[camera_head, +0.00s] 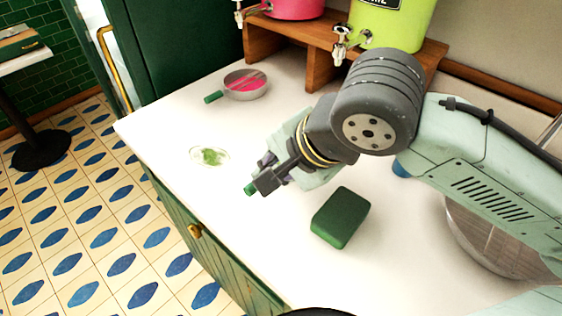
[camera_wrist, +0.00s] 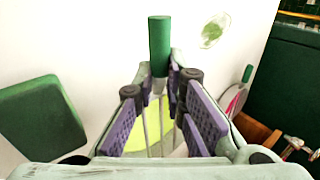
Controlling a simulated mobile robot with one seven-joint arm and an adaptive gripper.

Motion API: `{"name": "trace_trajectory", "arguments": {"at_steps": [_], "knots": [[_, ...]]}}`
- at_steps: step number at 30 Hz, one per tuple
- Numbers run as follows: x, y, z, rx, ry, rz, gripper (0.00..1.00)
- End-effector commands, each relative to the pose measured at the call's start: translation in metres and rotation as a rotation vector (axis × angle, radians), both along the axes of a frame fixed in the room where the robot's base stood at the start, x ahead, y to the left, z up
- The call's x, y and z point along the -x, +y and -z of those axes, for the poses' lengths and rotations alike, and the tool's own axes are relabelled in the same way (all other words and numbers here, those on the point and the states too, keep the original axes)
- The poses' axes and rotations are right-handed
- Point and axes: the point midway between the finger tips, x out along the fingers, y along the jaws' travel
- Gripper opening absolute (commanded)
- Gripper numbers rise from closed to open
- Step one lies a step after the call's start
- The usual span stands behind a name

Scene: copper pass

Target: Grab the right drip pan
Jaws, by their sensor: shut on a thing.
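The right drip pan has a green handle, whose end shows past my gripper in the head view (camera_head: 250,189). The pan also shows in the wrist view, with its green handle (camera_wrist: 160,45) beyond the fingertips and yellow-green liquid seen between the fingers. My gripper (camera_head: 272,176) is shut on this pan near its handle, and the purple-padded fingers also show in the wrist view (camera_wrist: 160,85). My arm hides the pan's bowl in the head view. I cannot tell whether it touches the counter. The left drip pan (camera_head: 245,93), with pink liquid and a green handle, lies on the counter.
A green block (camera_head: 340,217) sits on the white counter near my gripper. A green splash (camera_head: 210,156) lies left of it. Pink (camera_head: 292,9) and lime (camera_head: 395,25) dispensers stand on a wooden shelf (camera_head: 322,70). A metal bowl (camera_head: 480,235) is at right, partly behind my arm.

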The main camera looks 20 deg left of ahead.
Motion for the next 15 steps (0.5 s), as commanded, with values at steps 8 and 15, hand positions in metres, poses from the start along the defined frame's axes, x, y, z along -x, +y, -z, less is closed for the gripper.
{"name": "trace_trajectory", "arguments": {"at_steps": [8, 15], "knots": [[0.013, 0.002, 0.0, 0.002, -0.001, -0.001, 0.0], [0.016, 0.002, -0.001, 0.002, -0.001, -0.001, 0.0]]}}
